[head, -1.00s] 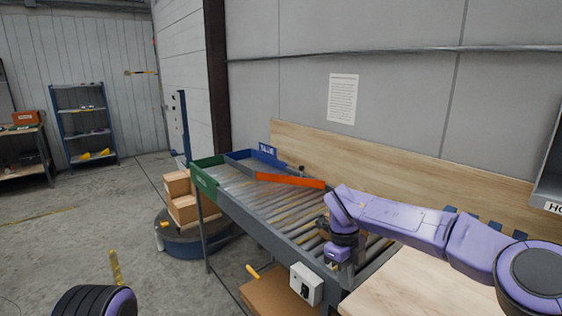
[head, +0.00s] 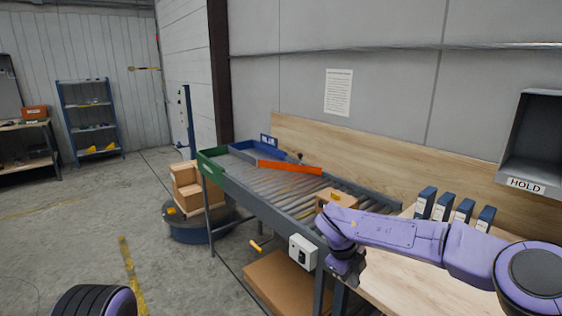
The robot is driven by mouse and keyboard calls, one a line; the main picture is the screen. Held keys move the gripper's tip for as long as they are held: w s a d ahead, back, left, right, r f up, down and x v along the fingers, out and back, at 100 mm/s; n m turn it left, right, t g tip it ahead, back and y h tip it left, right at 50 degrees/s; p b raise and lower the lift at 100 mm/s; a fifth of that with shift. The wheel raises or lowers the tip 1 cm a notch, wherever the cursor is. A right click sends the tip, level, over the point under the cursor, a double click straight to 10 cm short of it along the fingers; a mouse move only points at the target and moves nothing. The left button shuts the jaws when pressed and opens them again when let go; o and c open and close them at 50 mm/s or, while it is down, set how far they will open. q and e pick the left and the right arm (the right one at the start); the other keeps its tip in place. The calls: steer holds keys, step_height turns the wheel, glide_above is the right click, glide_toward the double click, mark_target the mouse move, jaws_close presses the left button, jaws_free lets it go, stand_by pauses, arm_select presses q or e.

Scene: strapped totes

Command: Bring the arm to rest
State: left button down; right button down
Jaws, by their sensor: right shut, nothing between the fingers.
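My right arm comes in from the right in the head view, over the light wooden tabletop. My right gripper (head: 347,270) points down at the table's left end, beside the roller conveyor, shut and empty. Its fingertips are small and dark here. Of my left arm only a rounded dark and purple part shows at the bottom left; the left gripper is out of view.
The roller conveyor (head: 284,197) has an orange divider (head: 290,168), and green and blue side walls at its far end. A cardboard box (head: 337,198) sits on its near end. A grey control box (head: 302,251) hangs on its side. Several dark blue binders (head: 443,206) stand behind my arm.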

steer(key=s+d+f+n+t+b, duration=0.1)
steer(key=s+f+n+t, duration=0.1)
steer(key=s+f+n, duration=0.45)
steer(key=s+d+f+n+t+h+b, duration=0.1)
steer(key=s+f+n+t, duration=0.15)
steer(key=f, duration=0.65)
steer(key=s+d+f+n+t, duration=0.25)
steer(key=s+f+n, duration=0.2)
steer(key=f, duration=0.35)
steer(key=s+d+f+n+g+b, duration=0.1)
steer(key=s+d+f+n+g, duration=0.1)
steer(key=s, duration=1.1)
steer(key=s+d+f+n+g+y+b, duration=0.1)
steer(key=s+d+f+n, duration=0.4)
steer(key=s, duration=0.8)
step_height(320, 180, down, 2)
steer(key=shift+d+f+n+g+b, duration=0.1)
steer(key=shift+d+n+g+b, duration=0.25)
steer(key=shift+g+b, duration=0.35)
